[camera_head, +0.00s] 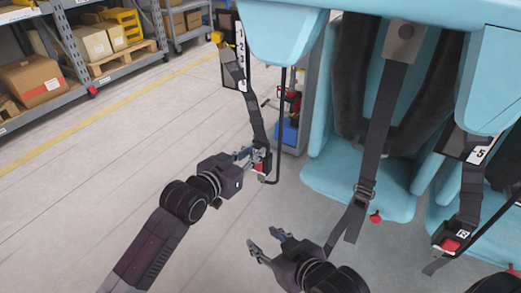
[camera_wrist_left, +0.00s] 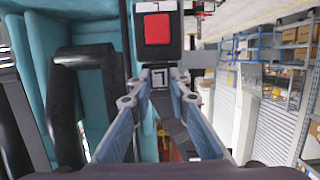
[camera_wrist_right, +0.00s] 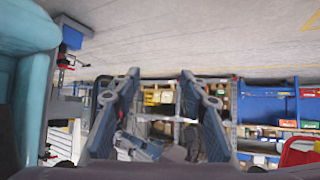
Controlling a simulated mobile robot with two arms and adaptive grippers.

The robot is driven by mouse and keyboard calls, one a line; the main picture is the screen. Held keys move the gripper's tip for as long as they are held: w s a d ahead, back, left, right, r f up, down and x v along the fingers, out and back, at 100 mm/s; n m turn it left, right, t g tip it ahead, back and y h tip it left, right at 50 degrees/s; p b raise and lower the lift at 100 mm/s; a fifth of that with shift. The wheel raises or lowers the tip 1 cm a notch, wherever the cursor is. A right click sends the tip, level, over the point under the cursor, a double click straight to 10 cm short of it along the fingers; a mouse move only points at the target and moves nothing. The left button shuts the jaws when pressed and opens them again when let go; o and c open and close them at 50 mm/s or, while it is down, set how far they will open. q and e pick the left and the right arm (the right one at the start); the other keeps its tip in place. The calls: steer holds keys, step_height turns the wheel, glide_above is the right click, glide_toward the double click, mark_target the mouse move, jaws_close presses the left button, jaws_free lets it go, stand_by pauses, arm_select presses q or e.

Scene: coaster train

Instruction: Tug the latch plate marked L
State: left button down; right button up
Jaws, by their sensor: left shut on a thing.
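My left gripper (camera_head: 256,158) is shut on the latch plate marked L (camera_wrist_left: 160,79) at the lower end of a dark strap (camera_head: 254,112). In the left wrist view the plate sits between the fingertips, and its mark shows upside down. A black buckle with a red button (camera_wrist_left: 157,29) is right against the plate, so the plate appears to be in it. In the head view the buckle's red button (camera_head: 260,168) shows just below the fingertips. My right gripper (camera_head: 267,244) is open and empty, low in front of the seat; its spread fingers (camera_wrist_right: 160,90) show in the right wrist view.
Light blue seats (camera_head: 350,185) with dark padding fill the right side. A middle strap (camera_head: 385,125) hangs near my right gripper. Another buckle with a red button (camera_head: 450,244) is at the far right. Shelves with boxes (camera_head: 90,45) stand at the back left; the floor between is clear.

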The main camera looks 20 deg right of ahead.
arm_select(q)
steer(key=shift+r, duration=0.4)
arm_select(e)
steer(key=shift+s+d+f+g, duration=0.25)
steer(key=shift+s+f+g, duration=0.15)
steer(key=shift+s+f, duration=0.1)
arm_select(q)
steer(key=c, duration=1.7)
jaws_free()
steer(key=shift+f, duration=0.1)
steer(key=shift+c, duration=0.2)
steer(key=shift+f, duration=0.15)
steer(key=shift+a, duration=0.1)
